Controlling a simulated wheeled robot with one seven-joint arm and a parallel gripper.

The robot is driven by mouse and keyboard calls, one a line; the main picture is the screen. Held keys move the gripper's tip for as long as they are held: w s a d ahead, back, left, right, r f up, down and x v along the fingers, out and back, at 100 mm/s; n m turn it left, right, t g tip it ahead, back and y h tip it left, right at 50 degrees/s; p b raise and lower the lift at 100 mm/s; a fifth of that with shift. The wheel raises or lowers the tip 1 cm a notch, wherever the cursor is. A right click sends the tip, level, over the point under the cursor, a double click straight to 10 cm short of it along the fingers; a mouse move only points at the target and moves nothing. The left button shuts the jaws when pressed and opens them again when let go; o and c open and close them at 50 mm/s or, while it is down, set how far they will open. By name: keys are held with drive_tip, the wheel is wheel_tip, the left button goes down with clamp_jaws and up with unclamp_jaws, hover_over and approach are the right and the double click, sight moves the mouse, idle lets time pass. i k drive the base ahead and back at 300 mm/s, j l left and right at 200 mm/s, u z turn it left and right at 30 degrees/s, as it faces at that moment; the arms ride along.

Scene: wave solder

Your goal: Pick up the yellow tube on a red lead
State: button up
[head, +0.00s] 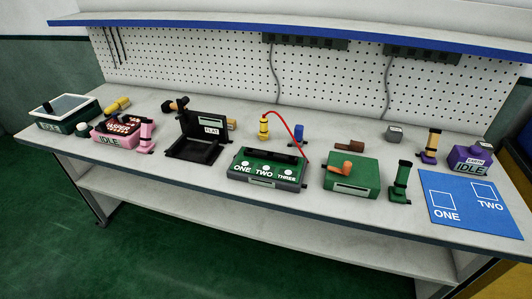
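The yellow tube (263,127) stands upright towards the back middle of the workbench, with dark bands around it. The red lead (287,122) rises from near its top, arcs to the right and comes down near the right end of the dark green box (268,170) labelled ONE, TWO, THREE. Where the lead ends at the box is too small to tell. The tube is behind this box. My gripper is not in view.
A small blue piece (298,132) stands just right of the tube, under the lead. A black hinged fixture (195,148) marked FLAT is to the left. A green block (351,173) and blue mat (466,202) lie right. A perforated board (320,85) and overhead shelf (310,28) are behind.

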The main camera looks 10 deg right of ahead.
sight(264, 132)
drive_tip(key=i+l+u, duration=0.15)
drive_tip(key=i, duration=0.35)
drive_tip(key=i+l+u, duration=0.15)
drive_tip(key=i, duration=0.35)
drive_tip(key=i+l+u, duration=0.2)
drive_tip(key=i, duration=0.25)
